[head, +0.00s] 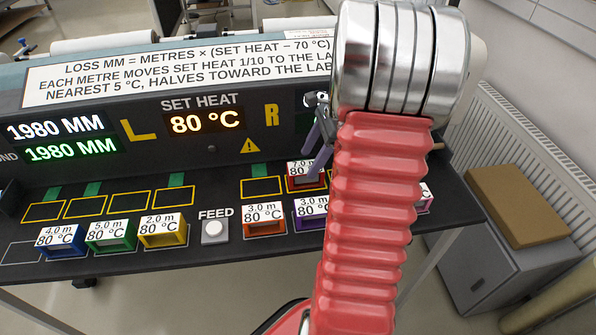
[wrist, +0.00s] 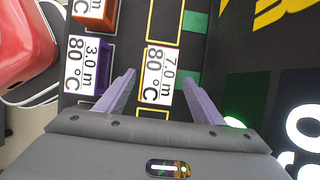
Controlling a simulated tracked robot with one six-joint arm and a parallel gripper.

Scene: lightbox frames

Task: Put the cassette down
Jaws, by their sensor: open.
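The red cassette (head: 305,177), labelled 7.0 m and 80 °C, sits on the dark deck in the back row on the R side, just right of an empty yellow-outlined slot (head: 262,187). In the wrist view the cassette's label (wrist: 159,76) shows between my two purple fingers. My gripper (wrist: 162,85) is open, with one finger on each side of the cassette and gaps beside the label. In the head view my gripper (head: 319,140) is at the cassette, and my red arm hides part of it. Whether the fingers touch it cannot be told.
Blue (head: 60,241), green (head: 110,235), yellow (head: 163,230), orange (head: 264,220) and purple (head: 310,213) cassettes stand in the front row. The FEED button (head: 215,231) is between the sides. Left back slots (head: 85,207) are empty. The display panel (head: 200,125) rises behind.

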